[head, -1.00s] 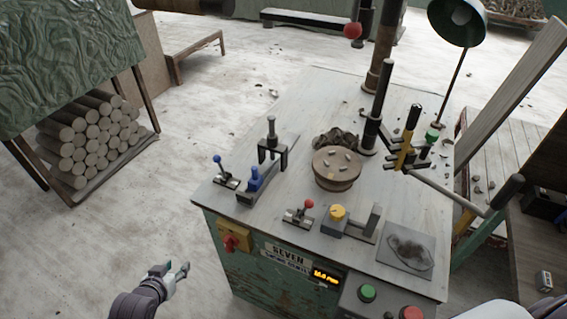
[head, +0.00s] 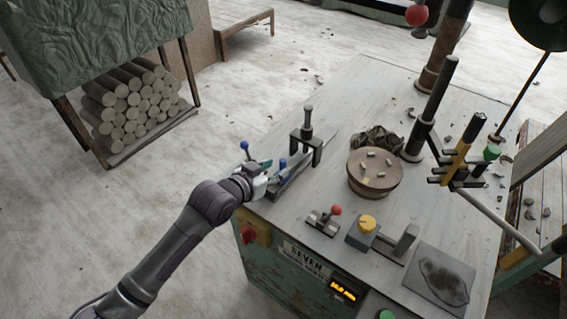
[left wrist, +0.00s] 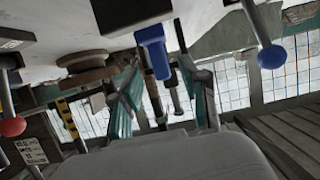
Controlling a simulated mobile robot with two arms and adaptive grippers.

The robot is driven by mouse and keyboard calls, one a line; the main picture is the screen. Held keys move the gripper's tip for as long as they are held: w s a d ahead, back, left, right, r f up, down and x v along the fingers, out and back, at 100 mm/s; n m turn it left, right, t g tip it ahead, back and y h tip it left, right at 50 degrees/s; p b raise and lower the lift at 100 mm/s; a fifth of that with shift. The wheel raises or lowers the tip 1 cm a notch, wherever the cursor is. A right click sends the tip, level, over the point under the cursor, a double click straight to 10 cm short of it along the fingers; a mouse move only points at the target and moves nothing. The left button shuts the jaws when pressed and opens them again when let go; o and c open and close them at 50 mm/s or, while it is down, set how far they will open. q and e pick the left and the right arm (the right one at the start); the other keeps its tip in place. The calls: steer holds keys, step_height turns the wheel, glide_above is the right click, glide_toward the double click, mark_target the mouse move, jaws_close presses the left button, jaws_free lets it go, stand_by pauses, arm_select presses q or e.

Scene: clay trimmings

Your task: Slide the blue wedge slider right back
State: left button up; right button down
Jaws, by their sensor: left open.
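The blue wedge slider (head: 283,163) stands at the left edge of the bench, mostly hidden behind my left gripper in the head view; only its upper blue part shows. In the left wrist view the blue slider (left wrist: 154,52) shows large, with its rail block around its upper end. My left gripper (head: 270,173) is at the bench's left edge, close to the slider. In the left wrist view my left gripper (left wrist: 166,92) is open, its teal fingers spread to either side of the slider's line. I cannot tell whether they touch it. My right gripper is out of view.
A blue-ball lever (head: 244,146) stands just beyond my left gripper, and a dark bridge clamp (head: 306,140) stands behind the slider. A red-knob lever (head: 335,211), a yellow-knob block (head: 367,223) and a round turntable (head: 375,178) stand to the right.

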mark_target(283, 164)
arm_select(q)
steer(key=shift+x, duration=2.1)
steer(key=shift+c, duration=0.4)
jaws_close()
steer(key=shift+w, duration=0.1)
